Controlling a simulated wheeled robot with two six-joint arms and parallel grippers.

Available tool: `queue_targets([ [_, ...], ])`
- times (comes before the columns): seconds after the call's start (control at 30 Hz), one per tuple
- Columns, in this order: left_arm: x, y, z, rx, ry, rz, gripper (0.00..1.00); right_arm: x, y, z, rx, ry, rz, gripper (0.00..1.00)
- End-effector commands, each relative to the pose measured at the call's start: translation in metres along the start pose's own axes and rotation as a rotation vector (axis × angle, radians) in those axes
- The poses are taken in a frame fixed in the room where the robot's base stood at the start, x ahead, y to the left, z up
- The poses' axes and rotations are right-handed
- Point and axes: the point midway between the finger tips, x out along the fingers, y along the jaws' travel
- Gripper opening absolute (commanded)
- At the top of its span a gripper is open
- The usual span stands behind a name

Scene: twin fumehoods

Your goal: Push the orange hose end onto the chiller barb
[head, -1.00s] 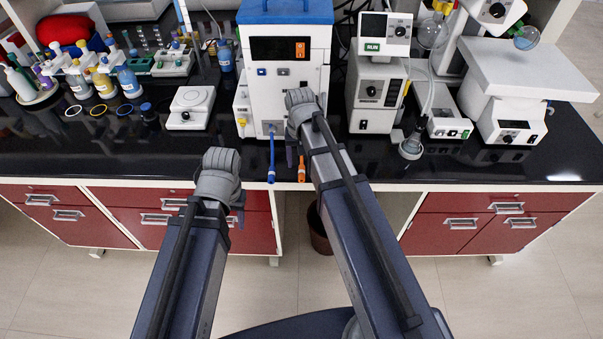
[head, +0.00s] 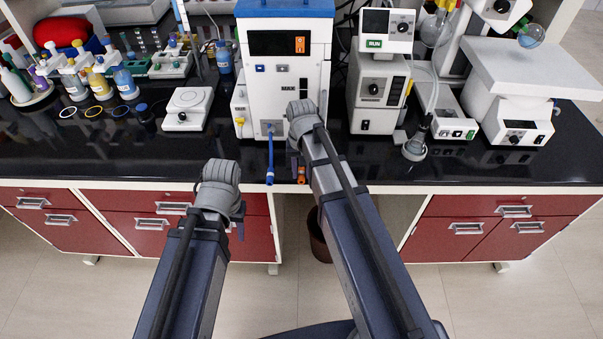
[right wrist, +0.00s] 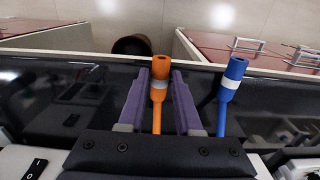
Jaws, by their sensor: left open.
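The orange hose end (head: 301,176) hangs at the bench's front edge, below the white chiller (head: 287,82). In the right wrist view the orange hose end (right wrist: 160,76) has a white band and lies between the two purple fingers of my right gripper (right wrist: 160,78). A narrow gap shows on each side, so the gripper looks open around it. In the head view my right wrist hides most of its own fingers and part of the chiller's lower front. I cannot make out the barb. My left gripper (head: 238,218) is open and empty, in front of the red drawers.
A blue hose (head: 270,160) hangs beside the orange one; its end (right wrist: 233,78) is close to the right finger in the right wrist view. A balance (head: 188,108) stands left of the chiller, a RUN-labelled instrument (head: 378,90) right. Black bench top is clear at front left.

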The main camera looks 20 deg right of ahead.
Motion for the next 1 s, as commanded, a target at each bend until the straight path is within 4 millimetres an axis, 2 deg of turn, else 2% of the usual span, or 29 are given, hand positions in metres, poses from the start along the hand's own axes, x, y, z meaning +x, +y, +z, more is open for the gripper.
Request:
queue_targets([
  [0.03,0.0,0.0,0.0,0.0,0.0,0.0,0.5,0.0,0.0,0.0,0.0,0.0,0.0,0.27],
  [0.27,0.0,0.0,0.0,0.0,0.0,0.0,0.5,0.0,0.0,0.0,0.0,0.0,0.0,0.01],
  [0.77,-0.001,0.0,0.0,0.0,0.0,0.0,0.5,-0.001,0.0,0.0,0.0,0.0,0.0,0.0],
  [1.0,-0.015,-0.001,0.001,0.0,0.0,0.0,0.5,-0.015,0.0,0.0,0.0,0.0,0.0,0.0],
])
